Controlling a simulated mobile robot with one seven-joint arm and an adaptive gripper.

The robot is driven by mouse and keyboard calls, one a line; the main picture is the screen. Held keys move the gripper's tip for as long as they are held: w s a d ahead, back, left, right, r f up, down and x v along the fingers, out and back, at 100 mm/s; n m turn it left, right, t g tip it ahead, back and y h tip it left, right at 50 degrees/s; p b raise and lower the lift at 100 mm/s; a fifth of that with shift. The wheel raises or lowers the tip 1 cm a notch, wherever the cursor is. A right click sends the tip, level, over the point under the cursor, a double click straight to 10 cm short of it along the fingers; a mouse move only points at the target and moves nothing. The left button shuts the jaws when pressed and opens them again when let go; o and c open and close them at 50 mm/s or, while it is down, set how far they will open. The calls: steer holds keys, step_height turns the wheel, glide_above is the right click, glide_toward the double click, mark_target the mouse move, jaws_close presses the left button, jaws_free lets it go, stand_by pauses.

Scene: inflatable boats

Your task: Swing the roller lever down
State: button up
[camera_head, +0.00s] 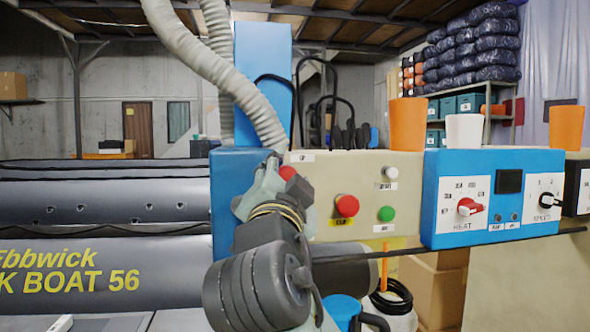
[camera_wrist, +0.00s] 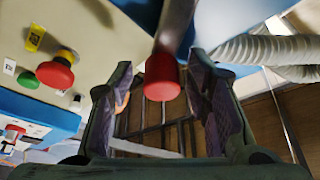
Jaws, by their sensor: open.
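The roller lever has a red knob (camera_head: 287,173) beside the "UP" label, on the left of the beige control panel. In the wrist view its red knob (camera_wrist: 162,78) hangs at the end of a dark metal bar. My gripper (camera_wrist: 166,75) is open, with one finger on each side of the knob and visible gaps. In the head view my gripper (camera_head: 266,172) is at the lever and hides most of its bar. Whether a finger touches the knob cannot be told.
The beige panel (camera_head: 362,165) carries a red mushroom button (camera_head: 347,205), a green button (camera_head: 386,214) and a white button (camera_head: 391,172). A blue heat box (camera_head: 480,165) with orange and white cups stands right. A grey corrugated hose (camera_head: 215,70) hangs above my wrist.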

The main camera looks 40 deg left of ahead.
steer(key=shift+w+a, duration=0.1)
steer(key=shift+c, duration=0.3)
jaws_close()
stand_by(0.4)
